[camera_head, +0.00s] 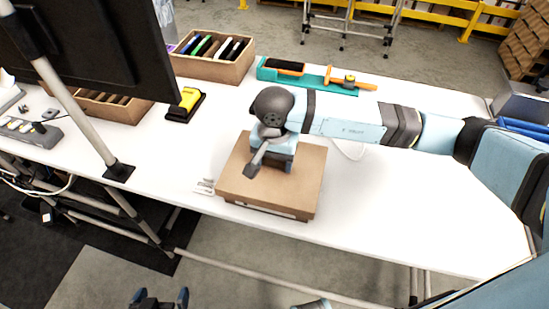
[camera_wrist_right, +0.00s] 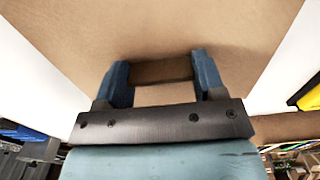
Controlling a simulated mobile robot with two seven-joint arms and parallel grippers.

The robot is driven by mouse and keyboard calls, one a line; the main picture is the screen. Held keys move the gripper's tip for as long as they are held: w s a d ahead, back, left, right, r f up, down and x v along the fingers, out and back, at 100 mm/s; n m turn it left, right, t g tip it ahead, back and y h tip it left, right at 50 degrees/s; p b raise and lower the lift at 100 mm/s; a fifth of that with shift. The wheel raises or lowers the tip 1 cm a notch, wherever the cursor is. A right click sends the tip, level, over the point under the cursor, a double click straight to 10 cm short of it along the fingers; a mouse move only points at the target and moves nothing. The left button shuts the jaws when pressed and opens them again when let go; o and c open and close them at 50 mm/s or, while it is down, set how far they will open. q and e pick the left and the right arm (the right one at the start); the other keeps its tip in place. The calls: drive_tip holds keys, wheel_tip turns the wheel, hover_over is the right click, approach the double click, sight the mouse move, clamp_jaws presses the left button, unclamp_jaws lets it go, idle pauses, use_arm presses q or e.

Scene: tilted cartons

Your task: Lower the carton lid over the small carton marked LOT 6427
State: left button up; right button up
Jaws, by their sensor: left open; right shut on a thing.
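The brown carton lid (camera_head: 236,181) lies flat at the table's front edge in the head view. Its flat top also fills much of the right wrist view (camera_wrist_right: 90,30). My right gripper (camera_head: 283,163) is over the lid's top, its fingers shut on a brown grip block (camera_wrist_right: 160,71) on the lid. A narrow strip shows below the lid's front edge; I cannot tell whether it is part of a carton beneath. The small carton and the marking LOT 6427 cannot be made out. My left gripper (camera_head: 159,297) is open and empty, low in front of the table.
A white table (camera_head: 400,190) has clear room right of the lid. Small white pieces (camera_head: 205,186) lie just left of it. Behind are a yellow device (camera_head: 189,98), a cardboard bin (camera_head: 215,68) and a teal tray (camera_head: 335,88). A monitor (camera_head: 90,45) stands at left.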

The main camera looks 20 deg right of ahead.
drive_tip(key=o, duration=0.9)
wheel_tip(320, 180, up, 21)
drive_tip(key=shift+f+p, duration=0.1)
drive_tip(key=shift+p, duration=0.35)
idle(0.4)
